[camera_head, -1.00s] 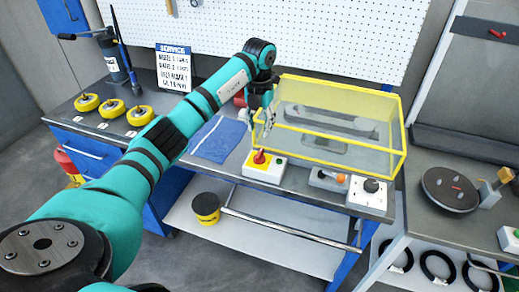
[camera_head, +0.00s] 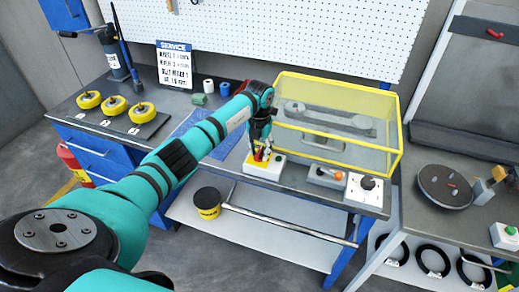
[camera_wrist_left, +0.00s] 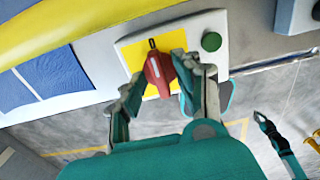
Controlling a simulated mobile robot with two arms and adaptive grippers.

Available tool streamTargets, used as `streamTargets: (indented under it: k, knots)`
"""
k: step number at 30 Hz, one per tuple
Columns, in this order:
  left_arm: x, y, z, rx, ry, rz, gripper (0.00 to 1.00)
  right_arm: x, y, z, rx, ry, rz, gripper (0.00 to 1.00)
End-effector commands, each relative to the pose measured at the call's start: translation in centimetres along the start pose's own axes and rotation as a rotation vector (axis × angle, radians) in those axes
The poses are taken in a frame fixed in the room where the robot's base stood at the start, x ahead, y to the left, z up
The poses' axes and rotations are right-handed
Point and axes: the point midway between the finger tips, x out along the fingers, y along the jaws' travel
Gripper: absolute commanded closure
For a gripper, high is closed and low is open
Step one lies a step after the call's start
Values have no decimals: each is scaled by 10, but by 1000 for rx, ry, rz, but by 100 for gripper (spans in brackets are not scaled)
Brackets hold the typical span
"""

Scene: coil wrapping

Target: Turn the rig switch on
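The rig switch is a red rotary knob (camera_wrist_left: 158,75) on a yellow plate, set in a white box (camera_head: 262,169) at the front edge of the bench. A green button (camera_wrist_left: 211,41) sits beside the knob. My left gripper (camera_head: 260,154) is down at the knob. In the left wrist view its two fingers (camera_wrist_left: 158,72) stand on either side of the knob, very close to it. I cannot tell whether they touch it. The knob lies lengthwise between the fingers, and a black mark shows just above it.
A yellow-framed clear guard (camera_head: 340,120) stands right behind the switch box. A blue cloth (camera_head: 190,122) lies partly under my arm. Several yellow rolls (camera_head: 115,106) stand at left.

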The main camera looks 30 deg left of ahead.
Motion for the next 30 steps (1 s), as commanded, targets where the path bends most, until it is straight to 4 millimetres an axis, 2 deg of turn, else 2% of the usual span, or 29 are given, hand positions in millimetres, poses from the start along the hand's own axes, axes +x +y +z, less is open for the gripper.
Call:
streamTargets:
  k: [1,7,20,30]
  knots:
    - [0,0,0,0,0,0,75,0,1,0,-1,0,1,100]
    - [-1,0,0,0,0,0,100,0,2,1,-1,-1,2,100]
    - [0,0,1,37,-2,1,100,5,2,1,-1,0,2,100]
    - [2,1,1,253,-3,3,100,30,1,3,-1,0,2,100]
